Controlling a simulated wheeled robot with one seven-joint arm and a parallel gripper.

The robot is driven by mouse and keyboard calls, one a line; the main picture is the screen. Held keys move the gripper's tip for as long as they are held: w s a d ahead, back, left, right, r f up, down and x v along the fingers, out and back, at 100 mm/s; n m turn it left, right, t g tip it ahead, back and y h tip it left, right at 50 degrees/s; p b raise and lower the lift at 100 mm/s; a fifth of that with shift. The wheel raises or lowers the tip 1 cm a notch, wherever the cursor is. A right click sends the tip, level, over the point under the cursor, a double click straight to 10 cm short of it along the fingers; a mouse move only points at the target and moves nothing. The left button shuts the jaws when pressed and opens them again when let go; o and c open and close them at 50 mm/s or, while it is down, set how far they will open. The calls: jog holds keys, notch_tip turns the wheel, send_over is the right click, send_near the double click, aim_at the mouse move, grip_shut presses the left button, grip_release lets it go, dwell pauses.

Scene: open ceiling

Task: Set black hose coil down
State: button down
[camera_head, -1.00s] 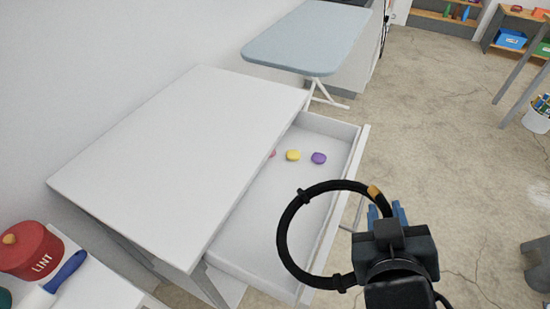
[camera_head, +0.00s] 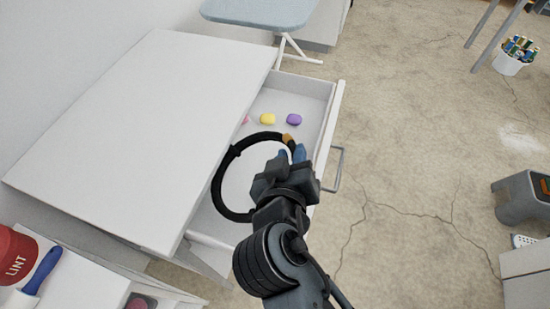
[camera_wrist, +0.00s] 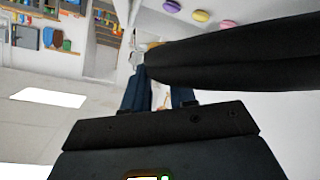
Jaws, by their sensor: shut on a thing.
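The black hose coil (camera_head: 218,178) is a ring with an orange-brown band at its upper right. My gripper (camera_head: 293,155) is shut on its right side, near that band, and holds it over the open white drawer (camera_head: 329,128). In the wrist view the hose (camera_wrist: 230,50) crosses thick and dark in front of my blue fingertips (camera_wrist: 158,95). I cannot tell whether the coil touches the drawer floor. My gripper and arm hide part of the drawer's front end.
A yellow piece (camera_head: 267,119), a purple piece (camera_head: 294,119) and a partly hidden pink piece (camera_head: 246,120) lie at the drawer's far end. The white tabletop (camera_head: 140,130) is bare. A red lint tin (camera_head: 14,256) stands lower left. Floor to the right is mostly clear.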

jog(key=a+f, duration=0.1)
jog(key=w+a, duration=0.1)
jog(key=shift+a+f, duration=0.3)
jog(key=shift+f, duration=0.1)
jog(key=shift+a+f, duration=0.15)
jog(key=shift+f, duration=0.05)
jog(key=shift+f, duration=0.1)
jog(key=c, duration=0.9)
grip_release()
jog(key=v, duration=1.2)
